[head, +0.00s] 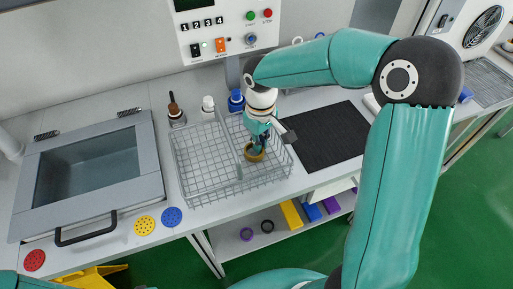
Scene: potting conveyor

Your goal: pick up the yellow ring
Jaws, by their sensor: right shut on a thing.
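The yellow ring (254,156), a dull brownish yellow, is in the right compartment of the wire basket (205,200). My right gripper (258,146) reaches down from above into that compartment and is shut on the ring. The fingers hide part of the ring, and I cannot tell whether it touches the basket floor. My left gripper is out of view.
A black mat (318,140) lies right of the basket. A grey lidded box (90,178) with a handle stands at left. Bottles (208,105) stand behind the basket. Yellow (145,225), blue (171,216) and red (34,260) discs mark the front edge. A shelf (285,243) sits below.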

